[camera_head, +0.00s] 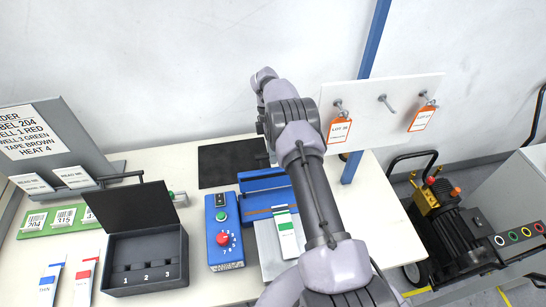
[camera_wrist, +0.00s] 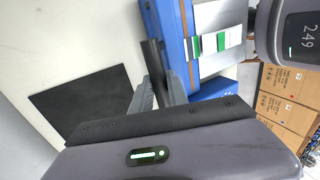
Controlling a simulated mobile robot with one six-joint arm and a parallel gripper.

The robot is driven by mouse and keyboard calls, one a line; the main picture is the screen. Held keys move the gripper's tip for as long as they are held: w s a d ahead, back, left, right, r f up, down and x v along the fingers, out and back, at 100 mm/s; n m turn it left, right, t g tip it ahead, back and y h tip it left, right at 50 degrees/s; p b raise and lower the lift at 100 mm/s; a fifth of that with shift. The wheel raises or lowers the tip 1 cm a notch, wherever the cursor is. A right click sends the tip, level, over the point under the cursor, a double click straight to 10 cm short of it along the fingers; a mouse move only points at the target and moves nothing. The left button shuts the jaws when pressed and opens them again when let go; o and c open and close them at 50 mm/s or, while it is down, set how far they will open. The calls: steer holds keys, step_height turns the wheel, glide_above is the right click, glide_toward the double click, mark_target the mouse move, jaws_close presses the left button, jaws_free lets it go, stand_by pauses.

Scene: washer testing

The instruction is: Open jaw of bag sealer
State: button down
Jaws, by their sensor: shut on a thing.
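The blue bag sealer (camera_head: 252,183) stands in the middle of the bench, partly hidden behind my arm. In the wrist view its blue body (camera_wrist: 172,32) runs along the top. A black handle bar (camera_wrist: 151,58) sticks out beside the blue body. My gripper (camera_wrist: 158,88) is shut on this handle, one grey finger on each side. The head view hides the fingers behind the arm. A white pouch with green marks (camera_head: 287,232) lies at the sealer's front on a grey plate; it also shows in the wrist view (camera_wrist: 215,42). How far the jaw stands open is unclear.
A blue control box (camera_head: 224,245) with a red knob stands left of the sealer. An open black box (camera_head: 146,262) is further left. A dark mat (camera_head: 222,165) lies behind. A white panel with hooks and orange tags (camera_head: 422,118) stands at right.

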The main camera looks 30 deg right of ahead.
steer(key=shift+w+d, duration=0.1)
steer(key=shift+w, duration=0.1)
stand_by(0.3)
steer(key=c, duration=1.5)
jaws_free()
steer(key=shift+w, duration=0.15)
steer(key=shift+o, duration=1)
steer(key=shift+w+f, duration=0.25)
steer(key=shift+w, duration=0.05)
steer(key=shift+s+r, duration=0.1)
steer(key=shift+s, duration=0.15)
steer(key=shift+w, duration=0.1)
steer(key=r, duration=0.3)
steer(key=shift+s+r+p, duration=0.3)
steer(key=shift+r+p, duration=0.1)
steer(key=s+a+r, duration=0.1)
steer(key=s+a, duration=0.3)
steer(key=s, duration=1.1)
steer(key=shift+a+p, duration=0.15)
steer(key=shift+p, duration=0.15)
